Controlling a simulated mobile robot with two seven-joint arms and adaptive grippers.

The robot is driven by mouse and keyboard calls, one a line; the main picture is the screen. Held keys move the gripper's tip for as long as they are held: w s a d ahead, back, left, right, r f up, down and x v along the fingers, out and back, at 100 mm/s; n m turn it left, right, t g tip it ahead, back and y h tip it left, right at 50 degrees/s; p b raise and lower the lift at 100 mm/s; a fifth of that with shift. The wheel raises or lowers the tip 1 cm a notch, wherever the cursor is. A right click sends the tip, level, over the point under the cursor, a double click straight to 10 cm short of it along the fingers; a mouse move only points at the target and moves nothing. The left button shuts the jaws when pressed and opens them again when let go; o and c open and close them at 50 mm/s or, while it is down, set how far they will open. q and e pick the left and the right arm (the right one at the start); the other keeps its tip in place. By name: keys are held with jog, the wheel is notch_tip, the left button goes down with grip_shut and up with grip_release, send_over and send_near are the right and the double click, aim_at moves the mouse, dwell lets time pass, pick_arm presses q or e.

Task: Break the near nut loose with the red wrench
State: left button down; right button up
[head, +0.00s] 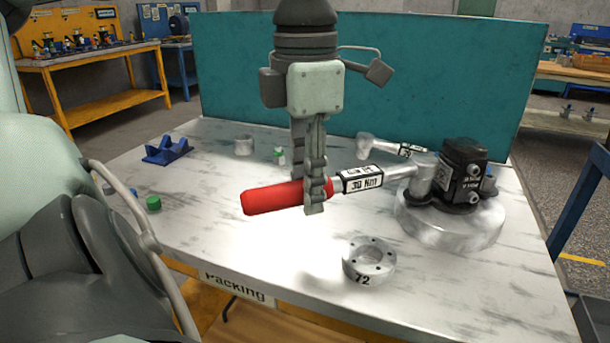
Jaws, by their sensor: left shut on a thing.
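The red wrench (282,196) has a red handle, a label reading 30 Nm and a silver head. My left gripper (316,197) points down and is shut on it at the front end of the red handle. The wrench is about level, above the table. Its head (424,174) is at the left side of the black hydraulic motor (464,168), which stands on a round metal base (450,228). The near nut is not visible; the wrench head covers that side of the motor. I cannot tell whether the head is seated on it. My right gripper is not in view.
A second wrench (385,147) lies behind on the marble-look table (230,220). A metal ring marked 72 (369,262) lies in front. A blue holder (167,150), a small metal cylinder (244,145) and a green cap (153,203) are left. A teal panel (420,70) closes the back.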

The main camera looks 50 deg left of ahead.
pick_arm(q)
jog(key=shift+s+d+f, duration=0.2)
jog(key=shift+f, duration=0.1)
jog(key=shift+s+d+n+b, duration=0.2)
jog(key=shift+d+n, duration=0.4)
jog(key=shift+d, duration=0.25)
jog(key=shift+s+d+n+b, duration=0.1)
jog(key=shift+s+d+n, duration=0.1)
jog(key=shift+d+n, duration=0.5)
jog(key=shift+d, duration=0.1)
jog(key=shift+d+n+b, duration=0.7)
jog(key=shift+d+n, duration=0.3)
jog(key=shift+d, duration=0.75)
jog(key=shift+w+d+n+b, duration=0.15)
jog(key=shift+d+n+b, duration=0.4)
jog(key=shift+d, duration=0.3)
jog(key=shift+w+d+n+b, duration=0.1)
jog(key=shift+d+n+b, duration=0.25)
jog(key=shift+d+n, duration=0.4)
jog(key=shift+d, duration=0.15)
